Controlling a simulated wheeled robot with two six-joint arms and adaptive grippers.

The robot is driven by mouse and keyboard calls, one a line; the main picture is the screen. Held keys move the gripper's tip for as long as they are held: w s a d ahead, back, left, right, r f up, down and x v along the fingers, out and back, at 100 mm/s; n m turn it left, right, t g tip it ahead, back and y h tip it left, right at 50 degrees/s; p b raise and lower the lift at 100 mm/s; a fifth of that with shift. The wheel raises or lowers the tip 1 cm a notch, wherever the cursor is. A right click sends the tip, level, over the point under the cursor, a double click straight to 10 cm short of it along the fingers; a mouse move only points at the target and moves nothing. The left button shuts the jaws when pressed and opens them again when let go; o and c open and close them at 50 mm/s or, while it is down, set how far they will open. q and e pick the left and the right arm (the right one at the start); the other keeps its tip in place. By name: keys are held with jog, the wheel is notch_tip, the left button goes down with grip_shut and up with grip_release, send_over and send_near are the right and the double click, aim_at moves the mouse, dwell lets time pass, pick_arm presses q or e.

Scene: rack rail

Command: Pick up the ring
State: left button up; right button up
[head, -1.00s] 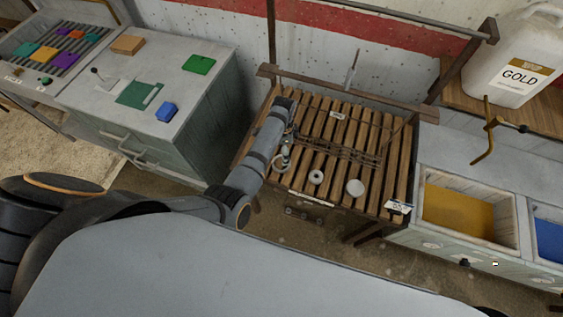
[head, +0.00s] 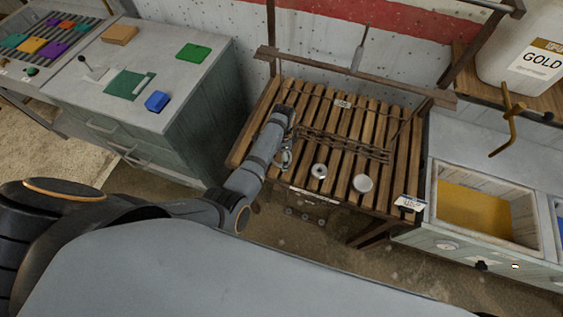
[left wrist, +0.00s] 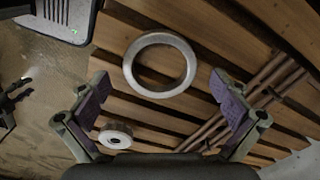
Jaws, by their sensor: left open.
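A pale, thin-walled open ring (left wrist: 132,68) lies on the wooden slats in the left wrist view, at the upper middle. In the head view the ring (head: 284,159) is small and partly hidden by my left gripper (head: 286,146). In the left wrist view my left gripper (left wrist: 161,80) is open and empty, with its purple-padded fingers to either side of and below the ring. A smaller thick roll with a narrow hole (left wrist: 116,136) lies by the left finger. It also shows in the head view (head: 319,171). My right gripper is not in view.
The slatted wooden table (head: 340,125) has thin rods lying across it. A white disc (head: 362,183) lies right of the roll. A grey cabinet (head: 190,85) stands left; a counter with a yellow bin (head: 474,211) stands right. A rail (head: 350,75) crosses behind.

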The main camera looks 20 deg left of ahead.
pick_arm(q)
jog(key=shift+c, duration=0.5)
jog(key=c, duration=1.2)
jog(key=shift+o, duration=0.2)
jog(key=shift+r, duration=0.15)
